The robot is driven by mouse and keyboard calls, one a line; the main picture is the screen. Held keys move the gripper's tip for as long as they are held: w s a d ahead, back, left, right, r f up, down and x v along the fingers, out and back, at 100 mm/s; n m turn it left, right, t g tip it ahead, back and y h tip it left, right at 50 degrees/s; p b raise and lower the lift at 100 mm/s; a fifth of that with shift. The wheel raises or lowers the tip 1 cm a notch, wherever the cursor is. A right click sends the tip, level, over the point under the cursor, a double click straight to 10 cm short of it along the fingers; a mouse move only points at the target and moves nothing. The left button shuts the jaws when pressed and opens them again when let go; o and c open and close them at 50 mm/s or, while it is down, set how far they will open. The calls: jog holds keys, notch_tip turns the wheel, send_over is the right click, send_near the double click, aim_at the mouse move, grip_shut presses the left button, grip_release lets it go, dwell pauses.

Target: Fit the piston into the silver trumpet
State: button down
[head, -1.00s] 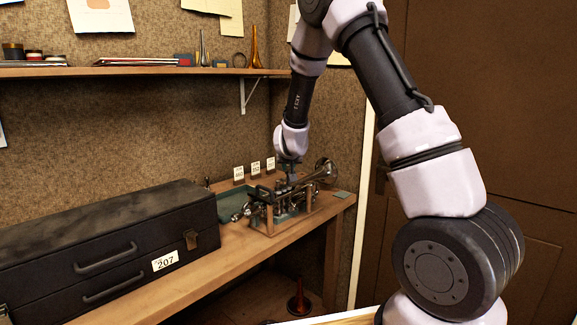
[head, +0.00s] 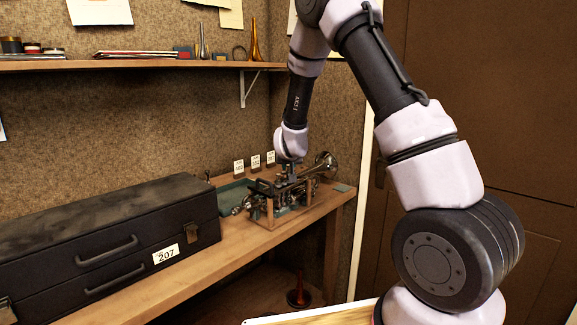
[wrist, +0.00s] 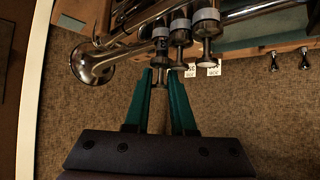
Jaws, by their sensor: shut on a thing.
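The silver trumpet (head: 300,187) lies on its side in a wooden cradle (head: 270,217) on the bench, its bell (head: 326,163) toward the back right. In the wrist view its bell (wrist: 93,66) is at upper left and its valves (wrist: 207,22) stand in a row at the top. My gripper (head: 291,172) is over the valve section. In the wrist view the green fingers of my gripper (wrist: 161,76) are shut on the top of the piston (wrist: 160,44), in line with the end valve nearest the bell. How deep the piston sits is hard to tell.
A black case (head: 100,240) marked 207 fills the bench's left. A green tray (head: 232,193) lies behind the trumpet. Small number cards (head: 256,160) stand at the back near the wall. A shelf (head: 130,69) is above.

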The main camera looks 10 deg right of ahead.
jog(key=shift+f, duration=0.6)
jog(key=shift+r, duration=0.15)
jog(key=shift+r, duration=4.25)
jog(key=shift+f, duration=4.3)
jog(key=c, duration=0.7)
grip_release()
